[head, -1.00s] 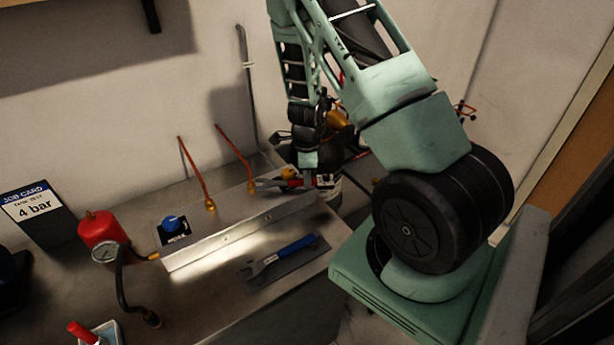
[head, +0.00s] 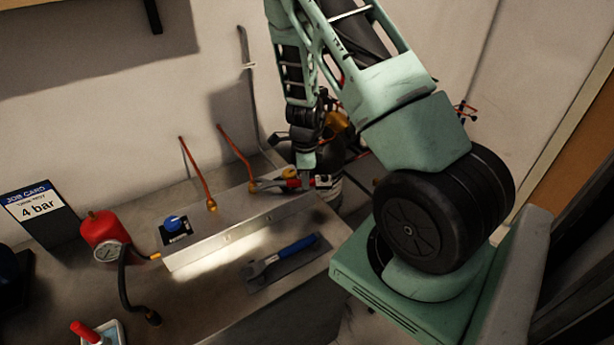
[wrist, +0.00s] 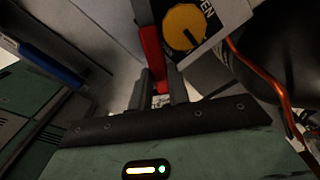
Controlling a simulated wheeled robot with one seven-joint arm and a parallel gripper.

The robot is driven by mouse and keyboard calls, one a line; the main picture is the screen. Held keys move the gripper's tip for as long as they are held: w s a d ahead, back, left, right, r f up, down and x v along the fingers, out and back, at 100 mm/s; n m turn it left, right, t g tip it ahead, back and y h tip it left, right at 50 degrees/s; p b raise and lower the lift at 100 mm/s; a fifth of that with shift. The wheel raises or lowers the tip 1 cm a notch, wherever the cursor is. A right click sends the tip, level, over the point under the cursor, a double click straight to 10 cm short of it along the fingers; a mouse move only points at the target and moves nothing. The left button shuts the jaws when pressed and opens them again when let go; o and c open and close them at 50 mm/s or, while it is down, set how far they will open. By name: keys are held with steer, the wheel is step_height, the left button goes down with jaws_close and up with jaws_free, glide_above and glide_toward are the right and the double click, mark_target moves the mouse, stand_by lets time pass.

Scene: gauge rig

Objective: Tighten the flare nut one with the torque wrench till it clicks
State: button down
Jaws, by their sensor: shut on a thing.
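My gripper (wrist: 160,90) is shut on the red handle (wrist: 152,50) of a tool that looks like the torque wrench. In the head view my gripper (head: 309,177) is at the right end of the metal box, and the wrench (head: 270,184) reaches left from it. Its far end is at the brass flare nut (head: 252,187) at the foot of the right copper pipe; whether it is seated cannot be told. A second brass nut (head: 212,206) sits under the left copper pipe. No number shows on either nut.
A yellow round knob (wrist: 185,27) marked "OPEN" is close to the handle. A red gauge pump (head: 103,232) and a "4 bar" job card (head: 41,209) stand left.

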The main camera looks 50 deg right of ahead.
steer(key=c, duration=2.1)
jaws_free()
steer(key=shift+w+a+p, duration=0.3)
steer(key=shift+w+a, duration=0.2)
jaws_close()
steer(key=shift+s+a+m, duration=0.95)
steer(key=shift+a+m, duration=0.3)
steer(key=shift+m, duration=0.05)
steer(key=shift+s+a+m, duration=0.4)
steer(key=shift+a+m, duration=0.3)
steer(key=shift+a, duration=0.05)
steer(key=shift+s+a+m, duration=0.25)
steer(key=shift+a+m, duration=0.4)
steer(key=shift+a, duration=0.15)
steer(key=shift+s+a+m, duration=0.25)
steer(key=shift+a+m, duration=0.4)
steer(key=shift+a, duration=0.1)
stand_by(1.0)
